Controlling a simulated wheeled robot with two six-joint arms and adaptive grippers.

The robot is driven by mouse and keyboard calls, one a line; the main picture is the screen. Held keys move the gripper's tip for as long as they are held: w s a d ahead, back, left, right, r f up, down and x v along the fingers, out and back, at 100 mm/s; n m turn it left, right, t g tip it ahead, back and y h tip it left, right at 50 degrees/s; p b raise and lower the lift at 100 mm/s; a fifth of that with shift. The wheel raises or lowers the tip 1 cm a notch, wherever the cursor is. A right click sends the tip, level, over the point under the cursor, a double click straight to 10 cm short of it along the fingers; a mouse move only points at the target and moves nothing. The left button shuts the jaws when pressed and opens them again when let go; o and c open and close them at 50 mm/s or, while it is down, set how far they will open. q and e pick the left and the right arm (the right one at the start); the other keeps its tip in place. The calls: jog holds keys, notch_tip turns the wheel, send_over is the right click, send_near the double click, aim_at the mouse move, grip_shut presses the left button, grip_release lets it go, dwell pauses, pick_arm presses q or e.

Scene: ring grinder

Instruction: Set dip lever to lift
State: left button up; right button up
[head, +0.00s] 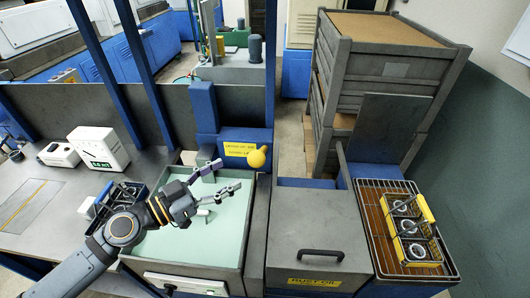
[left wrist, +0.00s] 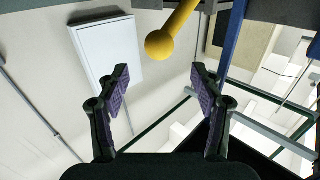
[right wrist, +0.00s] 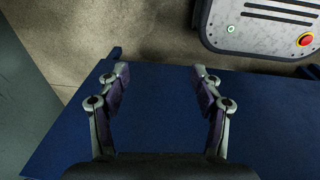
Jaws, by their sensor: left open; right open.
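The dip lever's yellow ball knob (head: 257,157) stands at the back right of the pale green tank, beside a yellow label (head: 240,140) on a blue housing; the label's words are too small to read surely. In the left wrist view the yellow knob (left wrist: 160,44) and its arm hang at the top, ahead of the fingertips. My left gripper (head: 229,178) is open and empty above the tank, a little left of and in front of the knob, apart from it. My right gripper (right wrist: 160,72) is open and empty over a blue surface.
The pale green tank (head: 183,246) lies under my left arm. To its right is a grey lidded box (head: 317,222) with a black handle. A wire basket (head: 436,268) holds a yellow carrier (head: 408,245) with rings. A control panel with a red button (right wrist: 305,40) shows in the right wrist view.

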aim_at(249, 163)
pick_arm(q)
jog(key=p+x, duration=0.6)
jog(key=x, duration=0.3)
jog(key=shift+w+d+r, duration=0.1)
jog(key=shift+r, duration=0.05)
jog(key=shift+w+d, duration=0.25)
jog(key=shift+d, duration=0.05)
pick_arm(e)
notch_tip(249, 163, up, 6)
jog(key=s+a, duration=0.1)
pick_arm(q)
jog(key=shift+a, duration=0.1)
pick_arm(e)
jog(key=shift+a, duration=0.1)
pick_arm(q)
jog(key=shift+c, duration=0.6)
grip_shut()
jog(key=shift+s+f, duration=0.1)
jog(key=shift+f, duration=0.15)
pick_arm(e)
jog(key=shift+a+f, duration=0.1)
jog(key=shift+f, duration=0.05)
